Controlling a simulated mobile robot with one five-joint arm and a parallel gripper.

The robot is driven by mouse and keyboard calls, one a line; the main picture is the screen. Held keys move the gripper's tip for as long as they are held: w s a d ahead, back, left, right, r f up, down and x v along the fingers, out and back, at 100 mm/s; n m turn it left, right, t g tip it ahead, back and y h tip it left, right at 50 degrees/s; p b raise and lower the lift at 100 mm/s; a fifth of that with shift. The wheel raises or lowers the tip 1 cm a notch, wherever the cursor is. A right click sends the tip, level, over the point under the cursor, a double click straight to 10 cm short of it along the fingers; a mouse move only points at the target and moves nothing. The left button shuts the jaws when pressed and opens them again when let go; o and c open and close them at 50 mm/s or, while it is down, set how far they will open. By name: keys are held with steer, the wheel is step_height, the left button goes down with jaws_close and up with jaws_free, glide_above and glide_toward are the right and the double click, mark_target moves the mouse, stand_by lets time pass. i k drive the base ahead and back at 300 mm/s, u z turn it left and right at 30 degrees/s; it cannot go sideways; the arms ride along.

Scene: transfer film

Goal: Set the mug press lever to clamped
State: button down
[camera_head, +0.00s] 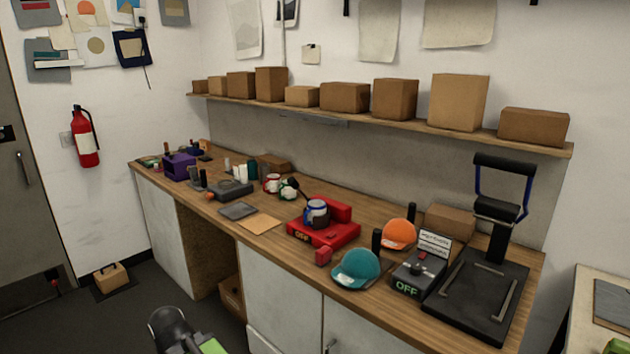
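The mug press (343,237) is a red unit on the workbench, near the middle of the view, with "OFF" lit on its front. A mug with blue and white parts (318,208) sits in it, partly hidden by a dark wrap or pad. A small dark lever (297,188) seems to stick up at the press's upper left; it is too small to tell its exact position. A small red block (323,256) is at the press's front right. My gripper's fingers do not show in this view.
The workbench (393,306) also holds a teal cap (356,268), an orange cap (398,234), a grey cap press (411,276) reading "OFF" and a large black heat press (483,292) with a raised handle. Paper (260,223) lies left of the mug press. Boxes line the shelf (403,121).

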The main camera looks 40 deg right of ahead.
mark_target(291, 180)
steer(key=z, duration=0.3)
steer(key=i, duration=1)
steer(key=z, duration=0.05)
